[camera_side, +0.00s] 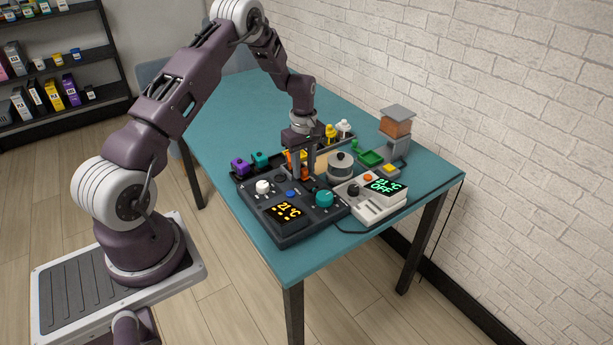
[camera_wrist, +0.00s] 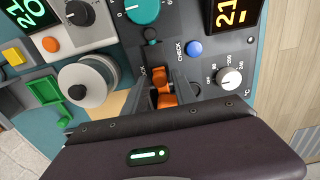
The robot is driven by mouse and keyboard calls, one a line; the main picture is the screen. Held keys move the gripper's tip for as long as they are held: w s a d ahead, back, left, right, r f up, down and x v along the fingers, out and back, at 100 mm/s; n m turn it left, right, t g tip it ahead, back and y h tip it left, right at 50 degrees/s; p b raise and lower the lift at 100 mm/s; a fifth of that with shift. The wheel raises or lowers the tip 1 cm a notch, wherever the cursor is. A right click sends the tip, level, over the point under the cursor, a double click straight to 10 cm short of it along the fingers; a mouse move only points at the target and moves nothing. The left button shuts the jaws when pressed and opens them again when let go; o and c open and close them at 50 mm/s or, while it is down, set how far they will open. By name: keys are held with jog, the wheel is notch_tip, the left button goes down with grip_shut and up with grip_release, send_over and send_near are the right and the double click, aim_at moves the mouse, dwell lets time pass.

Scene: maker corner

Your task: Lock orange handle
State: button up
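The orange handle (camera_wrist: 161,77) stands on the dark control panel (camera_side: 285,233), beside printed lettering that is partly covered. In the side view the orange handle (camera_side: 304,172) shows just under my gripper (camera_side: 303,160). In the wrist view the two fingers of my gripper (camera_wrist: 162,80) point down at the panel, one on each side of the handle. The fingers are apart with the handle between them; whether they press on it I cannot tell. The fingers and gripper body hide part of the handle's base.
The panel has a teal knob (camera_side: 324,198), a white knob (camera_side: 263,186), a blue button (camera_wrist: 194,48) and a lit display (camera_side: 285,211). A pot-like round item (camera_side: 340,168) and a white device (camera_side: 375,202) stand close to its right. The table's (camera_side: 215,110) far left is clear.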

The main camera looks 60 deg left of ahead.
aim_at(304, 169)
jog(key=shift+r, duration=2.7)
jog(key=shift+r, duration=0.1)
jog(key=s+d+r+m+t, duration=0.1)
jog(key=s+d+r+m, duration=0.25)
jog(key=d+r, duration=0.45)
jog(key=s+d+r+m+t, duration=0.1)
jog(key=s+d+r+m, duration=0.25)
jog(key=r, duration=0.85)
jog(key=s+d+r+m+t, duration=0.1)
jog(key=s+d+m, duration=0.4)
jog(key=s, duration=0.5)
jog(key=s+d+r+m+t, duration=0.2)
jog(key=s+d+r+m, duration=0.2)
jog(key=s, duration=0.7)
jog(key=d+m, duration=0.2)
jog(key=shift+s+d+t, duration=0.2)
jog(key=shift+d+t, duration=0.1)
